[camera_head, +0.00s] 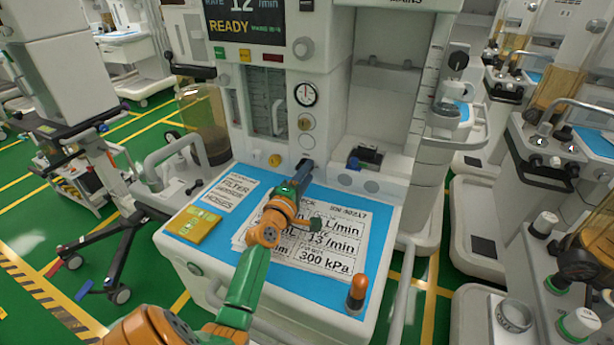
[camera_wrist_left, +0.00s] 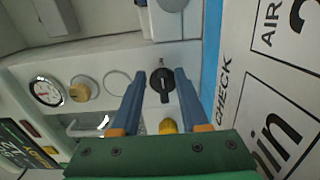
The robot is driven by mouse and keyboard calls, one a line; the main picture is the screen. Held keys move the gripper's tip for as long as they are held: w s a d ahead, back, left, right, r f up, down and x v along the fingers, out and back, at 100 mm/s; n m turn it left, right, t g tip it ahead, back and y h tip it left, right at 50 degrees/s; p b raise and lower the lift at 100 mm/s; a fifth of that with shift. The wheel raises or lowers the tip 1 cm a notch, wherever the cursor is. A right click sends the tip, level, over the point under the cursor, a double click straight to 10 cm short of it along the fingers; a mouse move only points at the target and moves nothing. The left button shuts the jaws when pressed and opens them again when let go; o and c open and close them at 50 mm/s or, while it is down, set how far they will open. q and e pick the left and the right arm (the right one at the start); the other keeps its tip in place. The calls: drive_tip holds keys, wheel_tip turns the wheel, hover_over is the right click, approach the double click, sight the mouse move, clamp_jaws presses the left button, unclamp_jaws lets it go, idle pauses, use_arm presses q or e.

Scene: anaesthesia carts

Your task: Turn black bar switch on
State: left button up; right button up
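The black bar switch (camera_wrist_left: 161,85) is a round black knob with a raised bar, set in the pale front panel. In the left wrist view it shows between the two blue fingers of my left gripper (camera_wrist_left: 162,80), which are open on either side of it. I cannot tell whether they touch it. In the head view my left gripper (camera_head: 302,172) reaches over the blue worktop to the base of the panel, and its fingers hide the switch there. My right gripper is in neither view.
A yellow knob (camera_wrist_left: 168,126) sits close beside the switch. A pressure gauge (camera_head: 306,95) is higher on the panel. Printed sheets (camera_head: 330,232), a yellow packet (camera_head: 198,225) and an orange-topped cylinder (camera_head: 357,290) are on the blue worktop (camera_head: 262,185).

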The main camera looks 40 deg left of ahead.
use_arm(q)
drive_tip(key=shift+f, duration=0.15)
drive_tip(key=v, duration=0.7)
drive_tip(key=shift+s, duration=0.1)
